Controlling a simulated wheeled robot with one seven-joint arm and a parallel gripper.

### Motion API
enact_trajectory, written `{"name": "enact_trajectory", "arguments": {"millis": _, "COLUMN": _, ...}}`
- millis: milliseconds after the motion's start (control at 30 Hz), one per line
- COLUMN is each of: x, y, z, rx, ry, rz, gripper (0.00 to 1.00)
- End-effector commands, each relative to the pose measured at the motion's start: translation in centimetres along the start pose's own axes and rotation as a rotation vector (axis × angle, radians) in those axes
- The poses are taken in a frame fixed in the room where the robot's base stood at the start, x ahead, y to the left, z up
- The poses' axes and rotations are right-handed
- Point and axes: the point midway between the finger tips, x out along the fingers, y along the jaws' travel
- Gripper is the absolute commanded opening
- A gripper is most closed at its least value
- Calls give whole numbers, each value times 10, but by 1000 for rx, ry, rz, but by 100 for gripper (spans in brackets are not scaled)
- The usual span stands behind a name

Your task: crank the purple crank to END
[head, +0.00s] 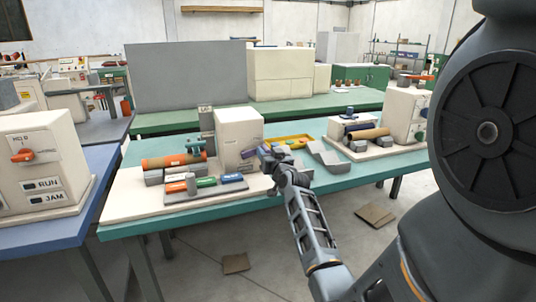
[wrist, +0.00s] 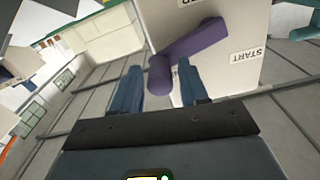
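The purple crank (wrist: 200,42) is on the face of a white box (wrist: 240,78) in the wrist view. Its arm slants down left to a round knob. A START label (wrist: 248,56) is to the right of the crank, and another label at the top edge is cut off. My gripper (wrist: 160,82) is open, with one blue finger on each side of the knob; I cannot tell whether either touches it. In the head view my gripper (head: 269,157) is at the right side of the white box (head: 238,140), and the purple crank (head: 250,158) is partly hidden.
On the teal table (head: 215,203), an orange roll (head: 172,161) and several coloured buttons are left of my gripper. A yellow tray (head: 290,141) and grey blocks are behind and right. A second machine (head: 403,115) stands at right, and a RUN/JAM box (head: 40,160) at left.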

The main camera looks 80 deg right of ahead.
Motion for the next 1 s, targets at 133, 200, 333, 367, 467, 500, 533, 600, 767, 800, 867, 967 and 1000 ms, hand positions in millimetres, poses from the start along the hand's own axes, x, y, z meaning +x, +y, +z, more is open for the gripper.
{"name": "enact_trajectory", "arguments": {"millis": 133, "x": 0, "y": 0, "z": 0, "rx": 0, "ry": 0, "rz": 0, "gripper": 29}}
{"name": "enact_trajectory", "arguments": {"millis": 200, "x": 0, "y": 0, "z": 0, "rx": 0, "ry": 0, "rz": 0, "gripper": 22}}
{"name": "enact_trajectory", "arguments": {"millis": 333, "x": 0, "y": 0, "z": 0, "rx": 0, "ry": 0, "rz": 0, "gripper": 10}}
{"name": "enact_trajectory", "arguments": {"millis": 367, "x": 0, "y": 0, "z": 0, "rx": 0, "ry": 0, "rz": 0, "gripper": 7}}
{"name": "enact_trajectory", "arguments": {"millis": 467, "x": 0, "y": 0, "z": 0, "rx": 0, "ry": 0, "rz": 0, "gripper": 0}}
{"name": "enact_trajectory", "arguments": {"millis": 500, "x": 0, "y": 0, "z": 0, "rx": 0, "ry": 0, "rz": 0, "gripper": 0}}
{"name": "enact_trajectory", "arguments": {"millis": 533, "x": 0, "y": 0, "z": 0, "rx": 0, "ry": 0, "rz": 0, "gripper": 0}}
{"name": "enact_trajectory", "arguments": {"millis": 600, "x": 0, "y": 0, "z": 0, "rx": 0, "ry": 0, "rz": 0, "gripper": 0}}
{"name": "enact_trajectory", "arguments": {"millis": 767, "x": 0, "y": 0, "z": 0, "rx": 0, "ry": -1, "rz": 0, "gripper": 0}}
{"name": "enact_trajectory", "arguments": {"millis": 800, "x": 0, "y": 0, "z": 0, "rx": -2, "ry": 0, "rz": 0, "gripper": 0}}
{"name": "enact_trajectory", "arguments": {"millis": 867, "x": 0, "y": -1, "z": 0, "rx": -18, "ry": 0, "rz": -1, "gripper": 0}}
{"name": "enact_trajectory", "arguments": {"millis": 967, "x": 0, "y": -3, "z": -1, "rx": -66, "ry": 1, "rz": -2, "gripper": 0}}
{"name": "enact_trajectory", "arguments": {"millis": 1000, "x": 0, "y": -3, "z": -3, "rx": -88, "ry": 1, "rz": -2, "gripper": 0}}
